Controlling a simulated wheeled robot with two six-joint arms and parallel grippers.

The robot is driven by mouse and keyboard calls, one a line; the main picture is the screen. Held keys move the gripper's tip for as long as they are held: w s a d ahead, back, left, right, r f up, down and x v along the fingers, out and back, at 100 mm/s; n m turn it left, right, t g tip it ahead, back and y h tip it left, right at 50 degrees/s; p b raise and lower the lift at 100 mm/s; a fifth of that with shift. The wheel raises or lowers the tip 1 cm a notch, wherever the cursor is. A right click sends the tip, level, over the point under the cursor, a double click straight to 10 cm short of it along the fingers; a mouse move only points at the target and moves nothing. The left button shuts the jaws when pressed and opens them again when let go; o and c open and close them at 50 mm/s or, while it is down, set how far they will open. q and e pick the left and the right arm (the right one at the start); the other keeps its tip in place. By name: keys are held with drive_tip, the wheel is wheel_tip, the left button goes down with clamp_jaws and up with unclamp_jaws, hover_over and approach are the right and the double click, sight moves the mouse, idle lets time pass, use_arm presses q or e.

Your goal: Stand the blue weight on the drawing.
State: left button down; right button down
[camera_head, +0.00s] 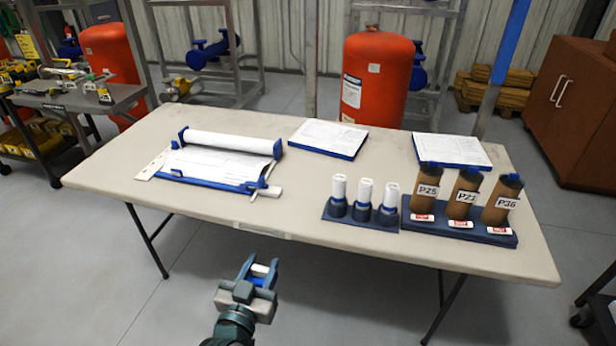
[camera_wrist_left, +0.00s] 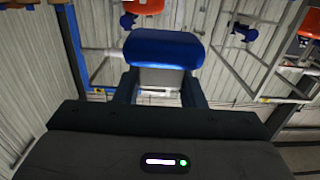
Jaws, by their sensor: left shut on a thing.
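My left gripper (camera_head: 260,270) is in front of the table's near edge, over the floor and apart from the drawing. It is shut on the blue weight, a rounded blue block with a pale grey part between the fingers; the weight (camera_wrist_left: 163,48) shows best in the left wrist view. The drawing (camera_head: 212,163) lies on the left part of the table, on a blue-edged board, with a white roll (camera_head: 228,142) along its far side. Small blue pieces stand at the sheet's corners. My right gripper is not in view.
The pale table (camera_head: 320,195) also bears a blue rack of three white-topped bottles (camera_head: 364,197), a blue stand of three brown tubes (camera_head: 463,195) and two paper stacks (camera_head: 328,137) on blue trays. Bare tabletop lies between the drawing and the bottles. An orange tank (camera_head: 374,85) stands behind.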

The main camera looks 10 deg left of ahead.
use_arm(q)
drive_tip(key=w+f, duration=0.4)
drive_tip(key=w, duration=0.7)
drive_tip(key=w+f, duration=0.5)
drive_tip(key=w, duration=0.6)
drive_tip(key=shift+a+f, duration=0.2)
drive_tip(key=shift+a, duration=0.25)
